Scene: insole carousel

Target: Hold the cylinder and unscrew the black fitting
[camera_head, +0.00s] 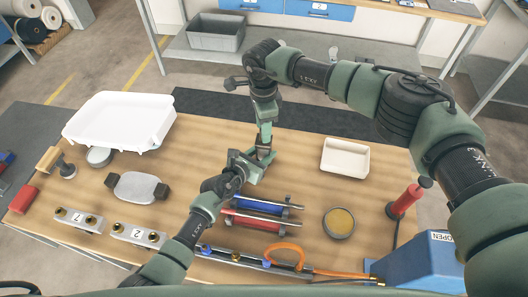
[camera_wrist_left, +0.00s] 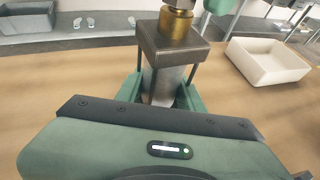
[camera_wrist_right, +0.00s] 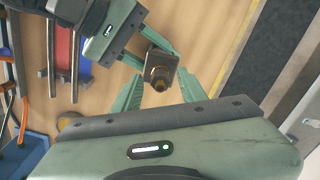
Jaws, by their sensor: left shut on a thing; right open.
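My left gripper (camera_head: 262,158) is shut on a silver cylinder (camera_wrist_left: 162,86), held upright above the table. In the left wrist view, the cylinder has a dark square end cap (camera_wrist_left: 170,44) with a brass fitting (camera_wrist_left: 178,24) on top. The right wrist view looks down on this fitting (camera_wrist_right: 160,77) and the cap (camera_wrist_right: 158,60). In the head view the right gripper (camera_head: 265,130) hides most of the cylinder.
A blue cylinder (camera_head: 265,207) and a red cylinder (camera_head: 255,221) lie below my left gripper. A small white tray (camera_head: 345,172) and a round tin (camera_head: 339,222) stand right. A large white tray (camera_head: 110,138) is at left. A red pump (camera_head: 405,200) and blue box (camera_head: 418,262) stand far right.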

